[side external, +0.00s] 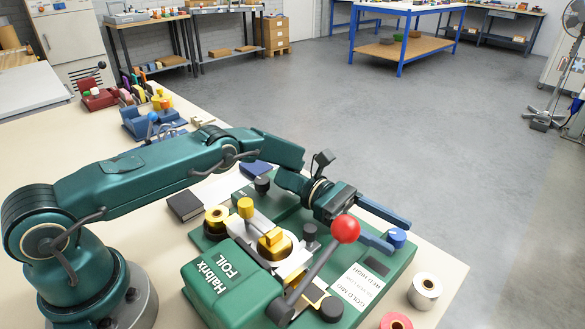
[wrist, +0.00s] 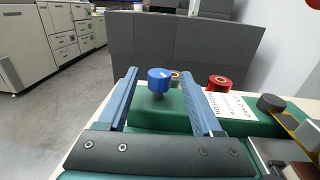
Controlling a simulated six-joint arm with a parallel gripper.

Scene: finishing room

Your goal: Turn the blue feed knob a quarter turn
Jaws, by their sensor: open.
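The blue feed knob (side external: 396,237) stands upright at the far right end of the green foil machine (side external: 222,287). In the wrist view the knob (wrist: 159,81) has a pale mark on its top and sits above the green deck. My gripper (side external: 400,238) is open, its two long blue fingers reaching out to either side of the knob. In the wrist view my gripper (wrist: 156,73) shows the knob between the fingertips, with a gap visible on both sides. I cannot tell whether the fingers are level with the knob's grip.
A lever with a red ball (side external: 346,228) rises close to my wrist. Black knobs (side external: 331,309) and a white label (side external: 361,287) are on the machine. A silver foil roll (side external: 425,291) and a red roll (side external: 397,321) stand near the bench edge.

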